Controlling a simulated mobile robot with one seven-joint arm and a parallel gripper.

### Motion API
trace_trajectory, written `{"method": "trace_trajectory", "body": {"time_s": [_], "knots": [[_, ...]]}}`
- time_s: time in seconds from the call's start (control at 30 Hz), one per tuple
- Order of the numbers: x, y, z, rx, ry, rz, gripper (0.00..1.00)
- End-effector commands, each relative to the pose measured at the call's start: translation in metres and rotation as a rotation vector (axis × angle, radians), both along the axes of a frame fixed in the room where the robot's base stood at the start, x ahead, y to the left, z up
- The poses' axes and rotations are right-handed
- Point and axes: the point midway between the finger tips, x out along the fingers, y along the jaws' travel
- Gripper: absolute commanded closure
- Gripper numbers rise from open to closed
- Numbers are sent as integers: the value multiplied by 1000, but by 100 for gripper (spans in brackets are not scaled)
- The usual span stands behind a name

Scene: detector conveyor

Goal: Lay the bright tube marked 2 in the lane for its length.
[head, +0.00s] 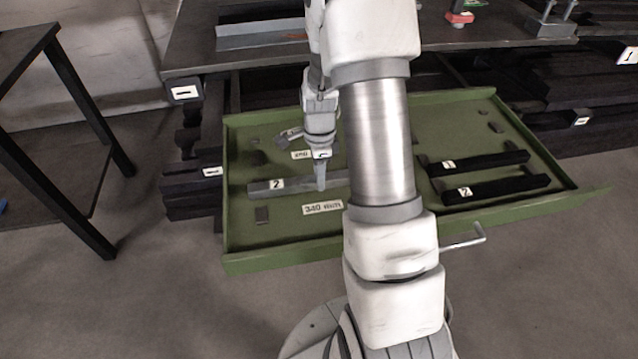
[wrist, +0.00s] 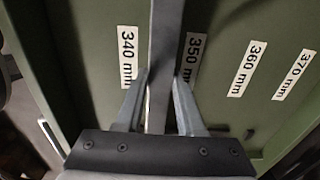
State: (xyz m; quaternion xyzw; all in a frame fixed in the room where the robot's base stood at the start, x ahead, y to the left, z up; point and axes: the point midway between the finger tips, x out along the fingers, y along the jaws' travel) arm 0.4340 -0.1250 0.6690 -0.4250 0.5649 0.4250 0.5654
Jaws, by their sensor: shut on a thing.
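The bright grey tube marked 2 (head: 262,189) lies lengthwise across the left part of the green tray. My gripper (head: 321,187) points down and is shut on it, to the right of its number. In the wrist view the tube (wrist: 166,35) runs up between my fingers (wrist: 158,88), between the 340 mm label (wrist: 128,57) and the 350 mm label (wrist: 193,58). I cannot tell whether it touches the tray floor. My arm hides its right end in the head view.
The green tray (head: 240,262) has a raised rim. Two dark tubes, marked 1 (head: 478,162) and 2 (head: 497,188), lie on its right side. The 360 mm (wrist: 247,69) and 370 mm (wrist: 294,75) labels lie further over. A dark bench (head: 190,60) stands behind.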

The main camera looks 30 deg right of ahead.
Motion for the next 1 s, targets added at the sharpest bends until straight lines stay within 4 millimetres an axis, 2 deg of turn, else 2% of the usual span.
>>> {"method": "trace_trajectory", "body": {"time_s": [0.03, 0.13, 0.53, 0.57, 0.7, 1.0], "knots": [[0, 0, -12, 1, 1, -1, 100], [0, 0, -23, 0, 0, 1, 100], [0, 0, -26, 0, -1, 1, 100], [0, 1, -26, 0, 1, 1, 59], [0, 1, -26, 0, 1, 1, 34], [0, 1, -25, 0, 1, 1, 33]]}}
